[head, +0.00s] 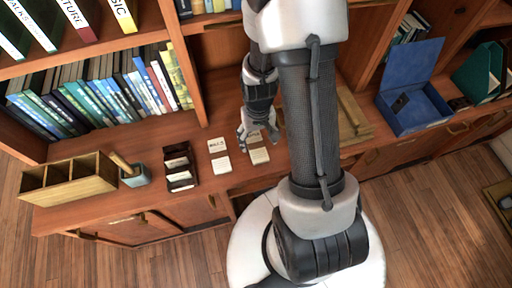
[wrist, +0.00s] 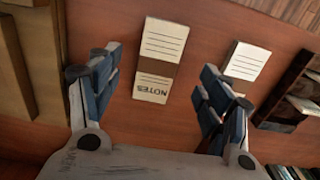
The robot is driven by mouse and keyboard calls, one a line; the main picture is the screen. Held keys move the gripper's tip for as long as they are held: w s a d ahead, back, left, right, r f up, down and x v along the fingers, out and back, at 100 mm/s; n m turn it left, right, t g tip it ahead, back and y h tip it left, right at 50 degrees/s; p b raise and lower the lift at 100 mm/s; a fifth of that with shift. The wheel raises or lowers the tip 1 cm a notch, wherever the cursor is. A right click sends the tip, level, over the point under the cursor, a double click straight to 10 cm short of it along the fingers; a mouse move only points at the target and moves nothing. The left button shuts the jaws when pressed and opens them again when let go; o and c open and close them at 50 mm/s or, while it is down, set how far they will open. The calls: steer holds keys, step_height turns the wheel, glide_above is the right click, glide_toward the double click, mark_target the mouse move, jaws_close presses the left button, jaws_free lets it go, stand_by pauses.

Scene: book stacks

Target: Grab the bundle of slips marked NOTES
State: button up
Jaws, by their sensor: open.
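The bundle of slips marked NOTES (wrist: 163,42) lies flat on the wooden counter in the wrist view. It is cream paper with lines and a brown band around its middle, and its label reads upside down. In the head view the lower part of this bundle (head: 260,156) shows, with the rest partly behind my gripper (head: 258,137). My gripper (wrist: 160,64) is open and empty, with one finger on each side of the bundle in the wrist view. The fingers look apart from it; their height above the counter is hard to tell.
A second slip bundle (head: 221,164) lies just left, beside a dark slotted holder (head: 180,168). Wooden boards (head: 352,118) and an open blue box (head: 412,104) are right. Bookshelves rise behind.

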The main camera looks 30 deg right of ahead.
mark_target(257, 147)
steer(key=shift+w+d+f+b, duration=0.15)
steer(key=shift+f+b, duration=0.25)
steer(key=shift+f, duration=0.65)
steer(key=shift+w+a+f+b, duration=0.15)
steer(key=shift+f+b, duration=0.3)
steer(key=shift+f, duration=0.55)
steer(key=shift+w+d+f+b, duration=0.1)
steer(key=shift+w+f+b, duration=0.25)
steer(key=shift+f, duration=0.7)
steer(key=shift+s, duration=0.15)
steer(key=shift+r, duration=0.1)
steer(key=shift+c, duration=0.2)
steer(key=c, duration=1.1)
steer(key=shift+r, duration=0.15)
